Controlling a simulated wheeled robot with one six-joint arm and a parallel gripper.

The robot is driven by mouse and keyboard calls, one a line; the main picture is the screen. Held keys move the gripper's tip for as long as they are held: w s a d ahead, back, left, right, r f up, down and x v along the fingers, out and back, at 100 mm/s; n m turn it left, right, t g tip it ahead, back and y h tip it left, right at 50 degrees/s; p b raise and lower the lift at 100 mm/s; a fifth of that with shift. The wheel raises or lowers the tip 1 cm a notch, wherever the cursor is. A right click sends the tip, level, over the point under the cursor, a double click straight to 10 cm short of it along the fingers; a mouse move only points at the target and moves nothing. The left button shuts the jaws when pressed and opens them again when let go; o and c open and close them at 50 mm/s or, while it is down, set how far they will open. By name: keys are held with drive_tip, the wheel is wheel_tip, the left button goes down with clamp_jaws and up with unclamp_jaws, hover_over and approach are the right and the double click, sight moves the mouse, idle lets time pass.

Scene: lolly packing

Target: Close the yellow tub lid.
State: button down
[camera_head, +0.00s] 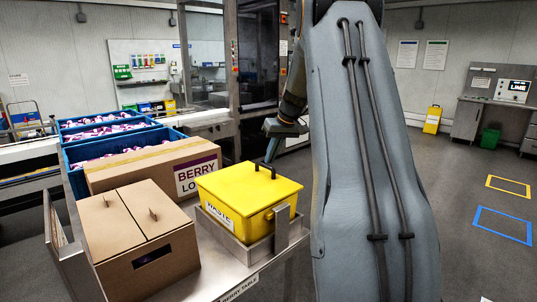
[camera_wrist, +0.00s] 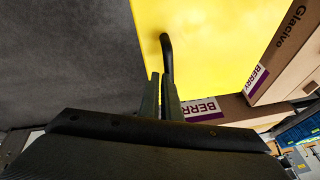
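The yellow tub (camera_head: 258,224), with a waste label, stands in a metal holder on the table. Its yellow lid (camera_head: 235,186) lies over the top; whether it sits fully down cannot be told. A black handle (camera_head: 257,167) stands on the lid. In the wrist view the lid (camera_wrist: 215,45) fills the upper middle, and the curved handle (camera_wrist: 166,50) reaches toward my fingers. My gripper (camera_wrist: 160,90) is at the handle, with its fingers close together. Its dark fingers (camera_head: 271,150) point down above the lid in the head view. Whether they grip the handle cannot be told.
A brown carton (camera_head: 140,225) stands left of the tub, and a berry-labelled box (camera_head: 140,175) is behind it. Blue crates (camera_head: 115,147) with wrapped items are farther back. The grey floor (camera_head: 460,240) at right is open.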

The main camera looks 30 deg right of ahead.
drive_tip(key=shift+s+f, duration=0.15)
drive_tip(key=shift+f, duration=0.6)
drive_tip(key=s+d+r+b, duration=0.1)
drive_tip(key=s+d+r, duration=0.1)
drive_tip(key=d+r, duration=0.5)
wheel_tip(320, 180, up, 4)
drive_tip(key=shift+s+d+f, duration=0.15)
drive_tip(key=shift+s+d, duration=0.05)
drive_tip(key=shift+d, duration=0.05)
